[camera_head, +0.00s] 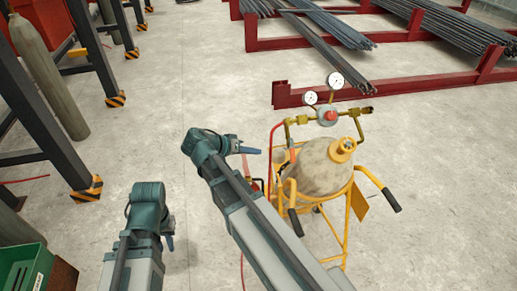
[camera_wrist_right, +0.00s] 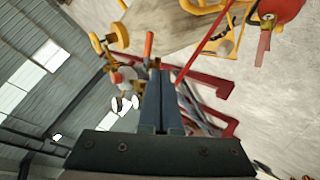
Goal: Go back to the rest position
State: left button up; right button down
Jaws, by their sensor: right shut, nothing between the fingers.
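My right gripper (camera_head: 250,150) is in the middle of the head view, at the end of the arm that reaches up from the bottom. It points right, toward the yellow cylinder cart (camera_head: 345,225). In the right wrist view its two dark fingers (camera_wrist_right: 160,100) are together with nothing between them. The cart's frame and gauges show beyond the fingertips there; I cannot tell the exact gap. My left gripper (camera_head: 168,242) is low at the left of the head view, mostly hidden behind its own wrist, and its fingers cannot be made out.
The cart holds a tan gas cylinder (camera_head: 318,172) with gauges (camera_head: 335,81) and a red hose. Red racks (camera_head: 400,85) with rebar bundles stand at the back right. Dark posts and a grey cylinder (camera_head: 48,75) stand at the left. A green crate (camera_head: 27,268) is at bottom left. Concrete floor between is clear.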

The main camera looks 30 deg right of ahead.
jog(key=s+a+f+n+y+b, duration=0.5)
jog(key=s+a+f+n+b, duration=0.1)
jog(key=a+f, duration=0.5)
jog(key=s+a+f+n+g+y+b, duration=0.1)
jog(key=s+a+f+n+y+b, duration=0.3)
jog(key=f, duration=1)
jog(key=s+a+n+b, duration=0.2)
jog(key=s+a+b, duration=0.2)
jog(key=a+b, duration=0.2)
jog(key=shift+s+a+f+y+b, duration=0.15)
jog(key=shift+a+f+y+b, duration=0.2)
jog(key=shift+a, duration=0.55)
jog(key=shift+d, duration=0.1)
